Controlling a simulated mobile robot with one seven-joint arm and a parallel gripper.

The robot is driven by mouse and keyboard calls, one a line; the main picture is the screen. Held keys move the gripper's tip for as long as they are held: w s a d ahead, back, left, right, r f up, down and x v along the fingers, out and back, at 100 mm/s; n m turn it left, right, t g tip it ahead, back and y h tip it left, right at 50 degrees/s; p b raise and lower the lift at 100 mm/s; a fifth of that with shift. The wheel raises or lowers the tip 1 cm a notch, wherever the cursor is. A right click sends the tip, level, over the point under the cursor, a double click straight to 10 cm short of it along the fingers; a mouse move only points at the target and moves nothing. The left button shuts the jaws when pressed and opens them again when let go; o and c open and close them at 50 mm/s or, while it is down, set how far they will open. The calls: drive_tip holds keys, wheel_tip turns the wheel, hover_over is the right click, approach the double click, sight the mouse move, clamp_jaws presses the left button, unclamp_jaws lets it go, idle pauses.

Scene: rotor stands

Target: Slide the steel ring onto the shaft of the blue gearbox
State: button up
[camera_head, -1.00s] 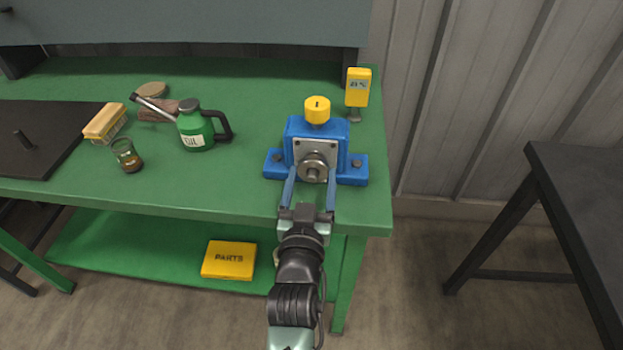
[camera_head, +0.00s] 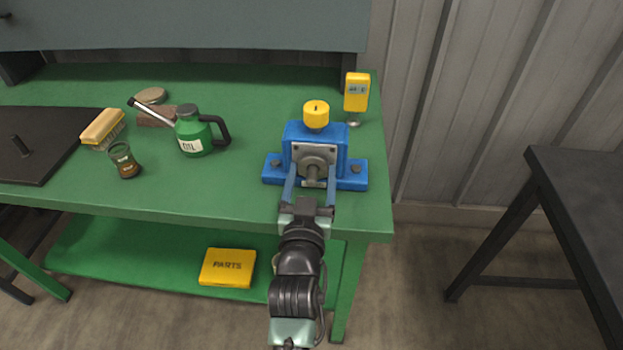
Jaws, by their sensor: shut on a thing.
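The blue gearbox (camera_head: 301,132) stands near the right end of the green bench, with a yellow cap on top and a grey front plate. Its short steel shaft (camera_head: 313,173) points toward me. My gripper (camera_head: 312,172) is in front of it, with one blue finger on each side of the shaft. The fingers are shut on the steel ring (camera_head: 323,166), which shows as a grey round shape close to the front plate. The ring appears to be around the shaft, but grey on grey hides its exact edge and any gap to the plate.
A yellow meter (camera_head: 357,92) stands behind the gearbox at right. A green oil can (camera_head: 194,133), a brush (camera_head: 103,128) and a glass jar (camera_head: 124,161) are at left. A dark table (camera_head: 585,185) stands apart at right. The bench between oil can and gearbox is clear.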

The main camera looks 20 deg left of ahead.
drive_tip(key=o, duration=1.2)
drive_tip(key=shift+p+v, duration=1.5)
drive_tip(key=shift+v, duration=3.05)
